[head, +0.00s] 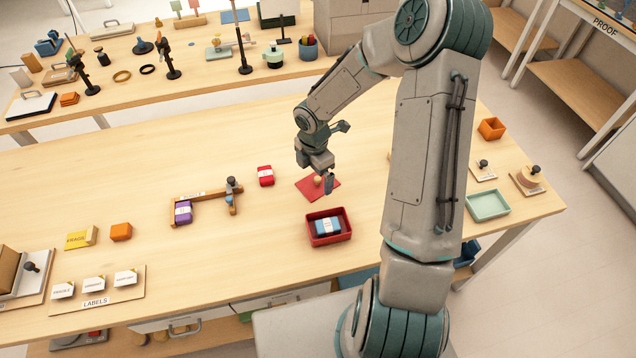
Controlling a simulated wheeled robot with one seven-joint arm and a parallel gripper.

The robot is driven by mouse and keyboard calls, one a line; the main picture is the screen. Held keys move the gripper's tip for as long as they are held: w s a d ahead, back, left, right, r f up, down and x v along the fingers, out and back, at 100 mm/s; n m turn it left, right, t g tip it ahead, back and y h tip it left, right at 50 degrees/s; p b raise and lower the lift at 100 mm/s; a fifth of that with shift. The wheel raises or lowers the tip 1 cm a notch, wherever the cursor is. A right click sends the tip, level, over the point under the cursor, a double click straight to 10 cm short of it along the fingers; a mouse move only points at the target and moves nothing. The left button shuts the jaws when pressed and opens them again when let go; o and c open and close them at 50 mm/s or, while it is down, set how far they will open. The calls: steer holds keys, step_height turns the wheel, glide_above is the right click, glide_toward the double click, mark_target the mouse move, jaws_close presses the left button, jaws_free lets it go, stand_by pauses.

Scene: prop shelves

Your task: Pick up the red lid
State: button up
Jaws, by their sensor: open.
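The red lid (308,188) is a flat red square with a small pale knob, lying on the light wooden table right of centre. My gripper (317,176) is open and low over the lid, pointing down. One finger shows just right of the knob; the other finger is hard to make out. I cannot tell whether the knob is between the fingers or whether they touch the lid. A red open box (345,240) stands in front of the lid, with a blue item with a white band (327,226) inside.
A red block (265,175) lies left of the lid. Further left is a wooden bracket (190,195) with a purple block (183,212). A pale green tray (488,205) and an orange box (491,128) are at the right, beyond my arm. The table behind the lid is clear.

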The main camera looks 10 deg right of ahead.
mark_target(313, 186)
steer(key=f, duration=0.4)
steer(key=shift+w+a, duration=0.15)
steer(key=shift+a, duration=0.05)
steer(key=c, duration=1.1)
steer(key=shift+o, duration=0.2)
steer(key=shift+r, duration=0.1)
